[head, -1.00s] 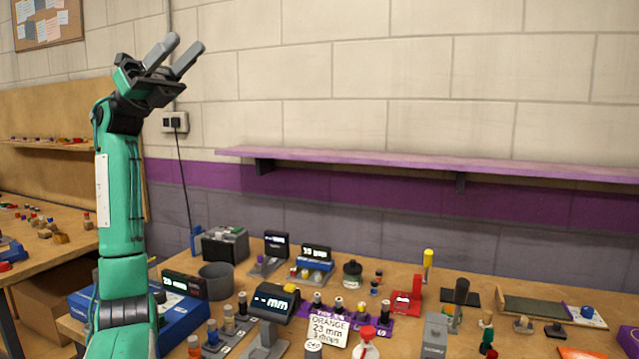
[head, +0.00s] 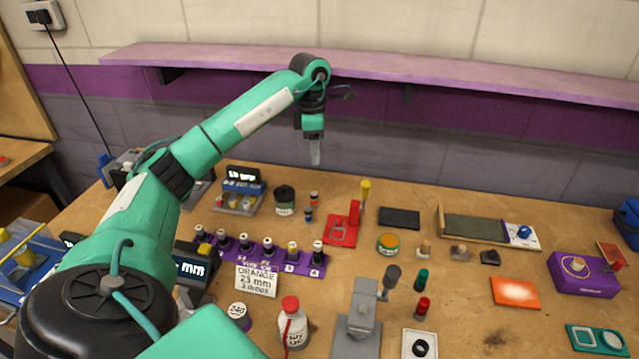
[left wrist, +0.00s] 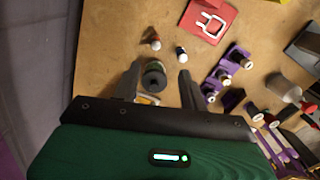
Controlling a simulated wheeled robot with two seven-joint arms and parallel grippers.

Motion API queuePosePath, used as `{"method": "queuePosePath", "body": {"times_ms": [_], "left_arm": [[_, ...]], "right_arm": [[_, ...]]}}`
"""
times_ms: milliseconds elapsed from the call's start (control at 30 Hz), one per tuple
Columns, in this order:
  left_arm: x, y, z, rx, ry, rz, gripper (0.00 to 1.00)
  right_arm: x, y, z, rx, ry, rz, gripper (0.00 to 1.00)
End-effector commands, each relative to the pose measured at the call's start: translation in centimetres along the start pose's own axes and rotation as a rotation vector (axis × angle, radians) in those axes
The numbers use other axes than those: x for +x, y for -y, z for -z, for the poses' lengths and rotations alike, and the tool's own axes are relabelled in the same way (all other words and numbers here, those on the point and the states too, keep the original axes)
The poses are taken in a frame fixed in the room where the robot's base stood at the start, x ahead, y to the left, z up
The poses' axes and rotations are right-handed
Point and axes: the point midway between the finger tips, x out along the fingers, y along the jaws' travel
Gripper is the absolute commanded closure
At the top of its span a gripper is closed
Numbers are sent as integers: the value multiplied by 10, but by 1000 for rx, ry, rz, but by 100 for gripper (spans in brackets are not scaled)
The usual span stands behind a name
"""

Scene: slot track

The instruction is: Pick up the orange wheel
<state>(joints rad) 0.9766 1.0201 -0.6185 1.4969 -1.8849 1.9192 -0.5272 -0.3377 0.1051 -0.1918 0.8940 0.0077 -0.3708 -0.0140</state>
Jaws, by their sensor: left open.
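I cannot make out a clear orange wheel in either view. The closest match in colour is a small round tin (head: 388,244) with an orange top and green side, mid-table in the head view. My left gripper (head: 315,152) points down above the back of the table, its fingers seen edge-on. In the left wrist view the left gripper (left wrist: 158,88) is open and empty. A dark round jar (left wrist: 154,76) shows below, between its fingers; the dark jar (head: 285,200) stands behind the purple rack in the head view. My right gripper is out of view.
A sign (head: 257,281) reading "ORANGE 23 mm 3 drops" stands before a purple rack (head: 290,264) of bottles. A red stand (head: 342,232), a grey press (head: 362,312) and a black ring on a white tile (head: 410,342) are nearby. A purple shelf (head: 450,79) hangs behind.

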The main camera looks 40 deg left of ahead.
Motion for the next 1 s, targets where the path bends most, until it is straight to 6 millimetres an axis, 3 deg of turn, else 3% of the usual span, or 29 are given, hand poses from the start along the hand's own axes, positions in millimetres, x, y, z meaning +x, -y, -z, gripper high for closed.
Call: {"method": "queuePosePath", "body": {"times_ms": [233,600,867,1000], "left_arm": [[9,0,4,3,-57,-12,57],[73,-1,8,2,-54,-11,57],[91,-1,8,2,-52,-12,57],[110,-3,8,2,-52,-9,57]], "right_arm": [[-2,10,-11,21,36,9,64],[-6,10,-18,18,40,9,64],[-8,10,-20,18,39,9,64],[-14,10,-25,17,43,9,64]]}}
